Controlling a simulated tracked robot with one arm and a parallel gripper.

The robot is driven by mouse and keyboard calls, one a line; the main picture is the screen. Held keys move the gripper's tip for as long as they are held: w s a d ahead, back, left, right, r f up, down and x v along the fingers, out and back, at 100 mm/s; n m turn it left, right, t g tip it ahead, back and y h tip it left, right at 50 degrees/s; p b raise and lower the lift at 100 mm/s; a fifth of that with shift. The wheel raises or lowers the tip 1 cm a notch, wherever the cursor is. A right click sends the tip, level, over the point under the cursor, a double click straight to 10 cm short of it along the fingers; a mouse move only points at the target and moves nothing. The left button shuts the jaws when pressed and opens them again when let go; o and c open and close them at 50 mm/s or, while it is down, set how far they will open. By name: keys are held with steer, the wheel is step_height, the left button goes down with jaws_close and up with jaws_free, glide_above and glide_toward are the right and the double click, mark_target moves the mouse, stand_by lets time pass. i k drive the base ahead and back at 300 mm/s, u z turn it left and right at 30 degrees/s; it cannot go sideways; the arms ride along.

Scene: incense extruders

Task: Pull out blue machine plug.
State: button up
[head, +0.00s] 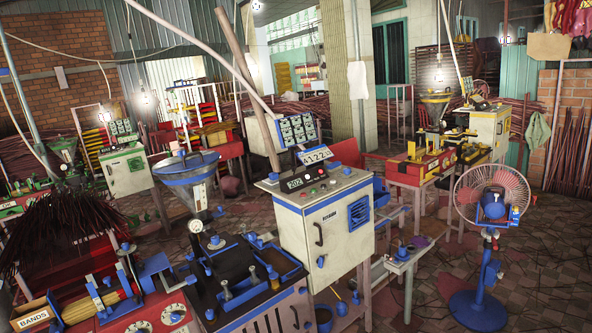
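A panel with several white units (297,132) stands behind the cabinet. I cannot make out the blue machine's plug; it is hidden or too small to tell. My gripper is not in view.
A blue fan (492,210) stands at the right. A yellow machine (420,165) is behind, and a green one (125,168) is at the back left. A bundle of dark sticks (65,235) lies at the left. Tiled floor (425,275) shows between cabinet and fan.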

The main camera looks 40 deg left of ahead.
mark_target(274, 176)
steer(key=i, duration=1.3)
steer(key=u, duration=0.9)
steer(key=i, duration=2.65)
steer(key=u, duration=0.65)
